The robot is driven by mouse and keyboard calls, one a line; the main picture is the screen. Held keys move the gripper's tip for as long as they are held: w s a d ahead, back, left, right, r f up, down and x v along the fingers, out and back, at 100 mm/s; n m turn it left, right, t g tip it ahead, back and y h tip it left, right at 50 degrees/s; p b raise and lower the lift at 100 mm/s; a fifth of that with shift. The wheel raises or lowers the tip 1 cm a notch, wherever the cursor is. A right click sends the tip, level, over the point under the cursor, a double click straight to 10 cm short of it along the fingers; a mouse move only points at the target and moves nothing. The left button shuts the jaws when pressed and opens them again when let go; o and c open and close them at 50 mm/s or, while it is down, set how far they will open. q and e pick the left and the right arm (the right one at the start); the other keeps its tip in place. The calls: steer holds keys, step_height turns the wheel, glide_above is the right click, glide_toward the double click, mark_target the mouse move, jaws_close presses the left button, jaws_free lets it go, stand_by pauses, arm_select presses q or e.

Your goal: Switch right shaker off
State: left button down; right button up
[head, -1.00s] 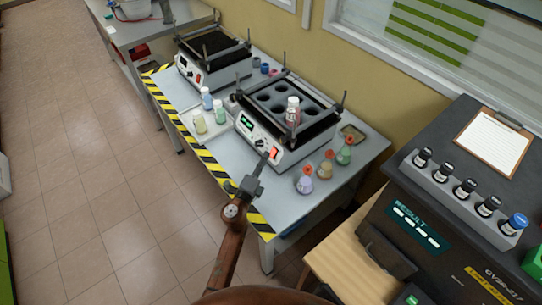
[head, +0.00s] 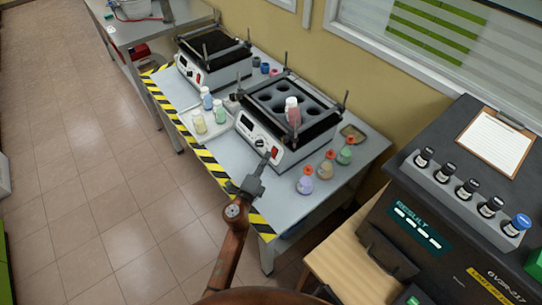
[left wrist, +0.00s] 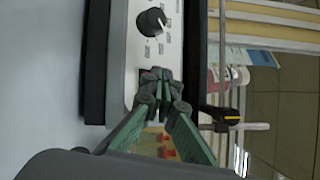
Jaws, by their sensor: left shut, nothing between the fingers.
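The right shaker (head: 262,133) stands on the grey table, with a white front panel, a dark display (head: 246,122) and a red switch (head: 275,152) at the panel's right end. A bottle with red contents (head: 293,113) stands in its black top rack. My left gripper (head: 264,160) is shut and empty, its tips at or very near the switch; contact is unclear. In the left wrist view its shut tips (left wrist: 157,76) are against or just before the panel (left wrist: 132,40), beside a black knob (left wrist: 151,22), and hide the switch. My right gripper is not in view.
The left shaker (head: 212,58) stands farther back. The table (head: 235,178) has a yellow-black striped edge. A dark analyser (head: 430,215) is at the right.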

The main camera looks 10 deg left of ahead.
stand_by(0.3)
arm_select(q)
steer(key=shift+s+a+r+p, duration=0.4)
steer(key=shift+s+p, duration=0.1)
steer(key=shift+p, duration=0.05)
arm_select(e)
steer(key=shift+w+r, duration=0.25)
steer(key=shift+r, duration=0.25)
arm_select(q)
steer(key=s+a+r+p, duration=0.2)
steer(key=s+r+p, duration=0.1)
steer(key=shift+s+a, duration=0.15)
steer(key=shift+a, duration=0.1)
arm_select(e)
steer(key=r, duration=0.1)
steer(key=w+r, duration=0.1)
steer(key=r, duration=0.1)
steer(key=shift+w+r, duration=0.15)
arm_select(q)
steer(key=shift+f, duration=0.1)
steer(key=shift+a, duration=0.1)
